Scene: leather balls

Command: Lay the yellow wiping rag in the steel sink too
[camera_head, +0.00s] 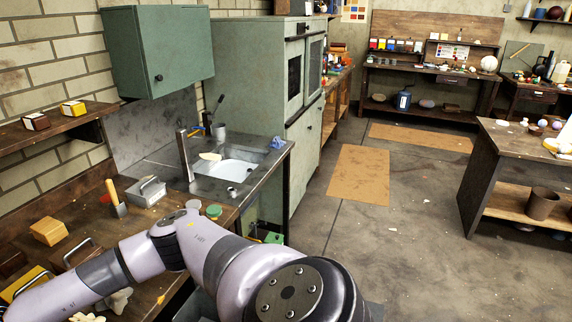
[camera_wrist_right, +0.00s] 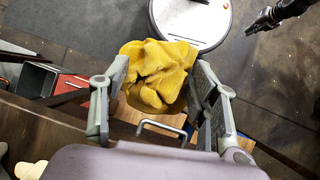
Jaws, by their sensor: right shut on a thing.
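The yellow wiping rag (camera_wrist_right: 158,72) is bunched up between the fingers of my right gripper (camera_wrist_right: 158,88) in the right wrist view. The gripper is shut on it, and the rag bulges out beyond the fingertips. The steel sink (camera_head: 232,169) is set in the counter left of centre in the head view. A pale yellowish item (camera_head: 210,156) lies at its far left edge; I cannot tell what it is. My right gripper and the rag do not show in the head view. A dark part at the top right of the right wrist view looks like my left gripper (camera_wrist_right: 270,17); its finger state is unclear.
A tall tap (camera_head: 184,156) stands at the sink's left side. A small metal cup (camera_head: 232,191) sits on its front rim and a blue cloth (camera_head: 278,143) at its right corner.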

